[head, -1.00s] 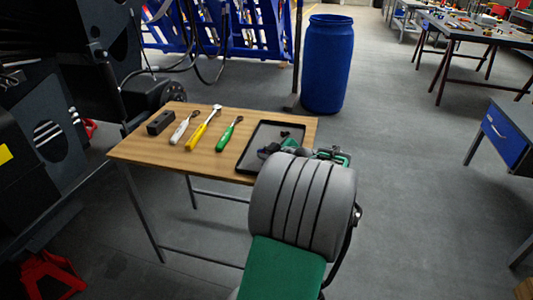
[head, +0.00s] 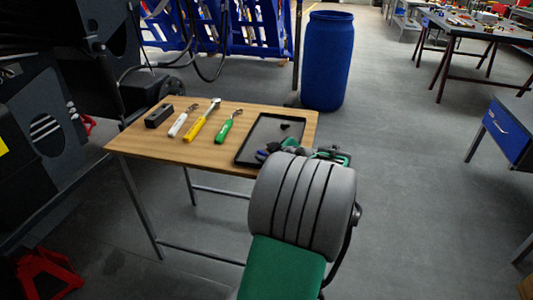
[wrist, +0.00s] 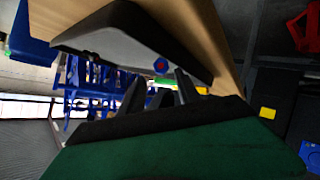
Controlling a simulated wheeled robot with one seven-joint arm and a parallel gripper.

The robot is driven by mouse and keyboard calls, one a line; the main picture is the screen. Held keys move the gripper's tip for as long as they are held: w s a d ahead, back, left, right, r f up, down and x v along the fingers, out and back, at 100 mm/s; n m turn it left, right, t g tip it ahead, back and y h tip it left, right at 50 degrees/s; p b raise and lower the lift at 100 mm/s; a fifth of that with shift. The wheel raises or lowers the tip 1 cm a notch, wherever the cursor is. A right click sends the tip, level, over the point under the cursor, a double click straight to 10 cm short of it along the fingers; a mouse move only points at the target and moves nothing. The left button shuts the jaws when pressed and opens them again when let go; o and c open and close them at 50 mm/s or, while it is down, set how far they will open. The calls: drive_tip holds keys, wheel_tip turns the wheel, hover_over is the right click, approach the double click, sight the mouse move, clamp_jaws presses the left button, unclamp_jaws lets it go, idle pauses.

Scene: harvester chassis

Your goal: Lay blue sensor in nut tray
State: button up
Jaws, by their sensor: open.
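The nut tray (head: 243,153) is a flat black tray at the right end of the wooden table. A small dark piece (head: 285,126) lies in it. My gripper (head: 267,151) is open over the tray's near part, partly hidden by my arm. A small blue patch, seemingly the blue sensor (head: 261,156), shows at the fingers. In the wrist view a blue hexagonal end with a red centre, likely the same sensor (wrist: 161,65), appears between and beyond the spread fingertips (wrist: 161,88). I cannot tell whether it touches the tray.
Left of the tray on the table (head: 150,142) lie a green-handled tool (head: 226,128), a yellow one (head: 200,122), a white one (head: 182,121) and a dark block (head: 159,115). A blue barrel (head: 327,62) stands behind. Dark machinery is at the left.

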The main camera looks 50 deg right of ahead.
drive_tip(key=shift+a+f, duration=0.1)
drive_tip(key=shift+f, duration=0.1)
drive_tip(key=v, duration=0.8)
drive_tip(key=shift+r, duration=0.1)
drive_tip(key=w+a+r+g+y+p, duration=0.1)
drive_tip(key=w+a+r+y+p, duration=0.2)
drive_tip(key=a, duration=0.5)
drive_tip(key=w+a+r+g+p, duration=0.1)
drive_tip(key=w+a+g+p, duration=0.2)
drive_tip(key=a, duration=0.5)
drive_tip(key=w+a+r+y+p, duration=0.2)
drive_tip(key=a+p, duration=0.3)
drive_tip(key=a, duration=0.3)
drive_tip(key=s+a+r+g+p, duration=0.2)
drive_tip(key=s+a, duration=0.3)
drive_tip(key=a, duration=0.3)
drive_tip(key=s+a+r+m+g+p, duration=0.1)
drive_tip(key=s+a+p, duration=0.3)
drive_tip(key=a, duration=0.5)
drive_tip(key=shift+s+r+g+p, duration=0.3)
drive_tip(key=shift+s+r+g, duration=0.1)
drive_tip(key=shift+r+g, duration=0.4)
